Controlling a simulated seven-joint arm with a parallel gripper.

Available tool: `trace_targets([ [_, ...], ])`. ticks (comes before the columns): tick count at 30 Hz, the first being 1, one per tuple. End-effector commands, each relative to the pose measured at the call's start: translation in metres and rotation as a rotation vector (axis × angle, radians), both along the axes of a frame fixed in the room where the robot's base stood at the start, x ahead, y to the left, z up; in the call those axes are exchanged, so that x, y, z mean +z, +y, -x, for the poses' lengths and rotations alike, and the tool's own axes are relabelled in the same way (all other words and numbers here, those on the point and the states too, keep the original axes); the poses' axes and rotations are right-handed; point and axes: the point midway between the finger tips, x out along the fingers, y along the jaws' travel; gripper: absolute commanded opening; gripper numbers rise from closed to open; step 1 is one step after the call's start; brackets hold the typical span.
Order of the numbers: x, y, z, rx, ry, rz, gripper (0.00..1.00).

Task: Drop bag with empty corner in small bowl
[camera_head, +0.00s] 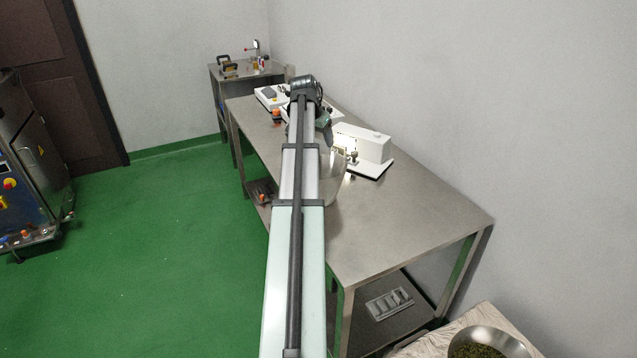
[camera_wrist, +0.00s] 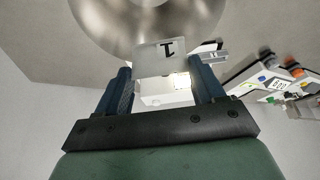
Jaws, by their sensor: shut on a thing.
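A pale, see-through bag (camera_wrist: 150,58) with a dark printed mark sits between the two blue fingers of my gripper (camera_wrist: 160,76) in the wrist view. The gripper is shut on it. A shiny metal bowl (camera_wrist: 105,28) fills the top of that view, just beyond the bag, and its far part is cut off. The bag's end overlaps the bowl in the picture; the height between them cannot be told. In the head view the bowl (camera_head: 338,182) shows on the steel table beside my arm, which partly hides it. The bag's corners are not clear enough to tell which is empty.
A white machine (camera_head: 364,148) stands on the steel table (camera_head: 410,222) right of the bowl. More white equipment (camera_head: 270,97) stands at the table's far end. A larger bowl of dark green leaves (camera_head: 488,343) is at lower right. The near half of the table is clear.

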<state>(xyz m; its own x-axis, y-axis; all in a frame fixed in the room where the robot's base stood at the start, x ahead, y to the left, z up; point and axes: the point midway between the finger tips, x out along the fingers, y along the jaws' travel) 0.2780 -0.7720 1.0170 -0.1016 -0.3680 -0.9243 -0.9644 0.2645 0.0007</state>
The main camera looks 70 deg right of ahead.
Motion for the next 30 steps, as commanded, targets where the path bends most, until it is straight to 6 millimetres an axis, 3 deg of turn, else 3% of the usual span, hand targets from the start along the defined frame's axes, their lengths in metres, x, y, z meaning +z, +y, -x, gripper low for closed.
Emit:
trace_targets([
  [12,-0.04,0.0,0.0,-0.001,0.0,0.001,0.41],
  [24,-0.047,0.0,0.0,-0.001,-0.001,0.001,0.41],
  [25,-0.047,0.0,0.0,-0.001,-0.001,0.001,0.71],
  [30,-0.046,0.0,0.0,0.0,-0.001,0.001,0.87],
])
